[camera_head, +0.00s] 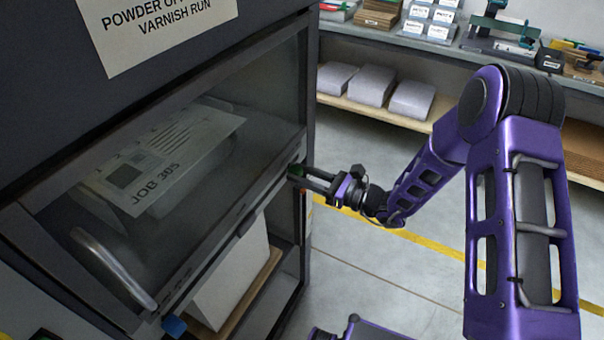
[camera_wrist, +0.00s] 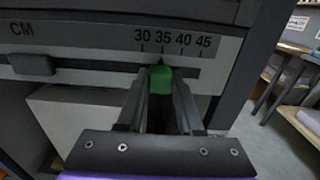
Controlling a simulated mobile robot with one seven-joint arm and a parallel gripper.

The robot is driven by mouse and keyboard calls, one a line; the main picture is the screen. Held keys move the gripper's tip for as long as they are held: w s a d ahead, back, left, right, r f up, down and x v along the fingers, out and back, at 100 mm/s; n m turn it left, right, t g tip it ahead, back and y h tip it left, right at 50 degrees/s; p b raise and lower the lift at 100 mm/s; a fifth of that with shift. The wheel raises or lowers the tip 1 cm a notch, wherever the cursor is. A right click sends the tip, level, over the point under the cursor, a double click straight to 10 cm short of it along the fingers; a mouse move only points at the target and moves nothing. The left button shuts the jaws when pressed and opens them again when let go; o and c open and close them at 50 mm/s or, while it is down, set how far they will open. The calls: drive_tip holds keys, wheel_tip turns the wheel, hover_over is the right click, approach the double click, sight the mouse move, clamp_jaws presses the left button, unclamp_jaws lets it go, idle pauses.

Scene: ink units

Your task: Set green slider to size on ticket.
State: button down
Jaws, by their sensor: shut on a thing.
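The green slider (camera_wrist: 160,80) sits in the slot of the grey scale rail (camera_wrist: 220,52), marked CM with 30, 35, 40 and 45. Its dark pointer stands at about the 35 mark in the wrist view. My gripper (camera_wrist: 160,96) is shut on the slider, one finger on each side. In the head view my gripper (camera_head: 301,176) reaches the right end of the unit's front rail, and the green slider (camera_head: 297,170) shows only slightly there. A printed sheet (camera_head: 160,155) reading JOB 305 lies behind the unit's window; I cannot read a size on it.
A second, dark slider (camera_wrist: 32,65) sits further left on the rail. A paper sign (camera_head: 160,22) reading VARNISH RUN is on the unit's upper front. A metal handle (camera_head: 110,267) is at lower left. Shelves with wrapped packs (camera_head: 371,86) stand behind; the floor between is clear.

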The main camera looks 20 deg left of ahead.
drive_tip(key=shift+w, duration=0.1)
drive_tip(key=w, duration=0.1)
drive_tip(key=w+b, duration=0.1)
drive_tip(key=w, duration=0.1)
drive_tip(key=w+b, duration=0.1)
drive_tip(key=w, duration=0.1)
drive_tip(key=shift+d+f, duration=0.1)
drive_tip(key=shift+d, duration=0.15)
drive_tip(key=shift+w, duration=0.15)
drive_tip(key=c, duration=0.6)
unclamp_jaws()
drive_tip(key=shift+w, duration=0.15)
drive_tip(key=shift+o, duration=0.2)
drive_tip(key=shift+d, duration=0.1)
drive_tip(key=s+d, duration=0.1)
drive_tip(key=d, duration=1.6)
drive_tip(key=shift+s+d, duration=0.15)
drive_tip(key=shift+s, duration=0.25)
